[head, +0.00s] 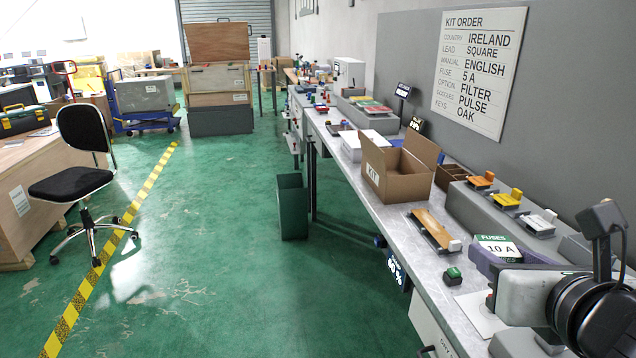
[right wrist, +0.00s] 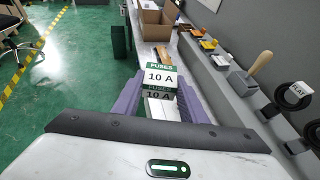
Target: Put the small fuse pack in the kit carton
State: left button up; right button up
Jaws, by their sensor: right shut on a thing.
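A small white and green fuse pack (head: 497,246) reads "FUSES 10 A". My right gripper (head: 490,261) is shut on it, with purple fingers on its sides, above the near part of the bench. In the right wrist view the pack (right wrist: 160,77) sits between the fingertips (right wrist: 160,92), its label facing the camera. The open brown kit carton (head: 398,181), marked "KIT", stands farther along the bench, apart from the pack; it also shows in the right wrist view (right wrist: 182,22). The carton's inside is mostly hidden. My left gripper is out of view.
A grey ledge with coloured parts (head: 507,199) runs along the right. The order board (head: 484,72) lists fuse 5 A.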

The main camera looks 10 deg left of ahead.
aim_at(403, 196)
jog(key=u, duration=0.4)
jog(key=i, duration=1.5)
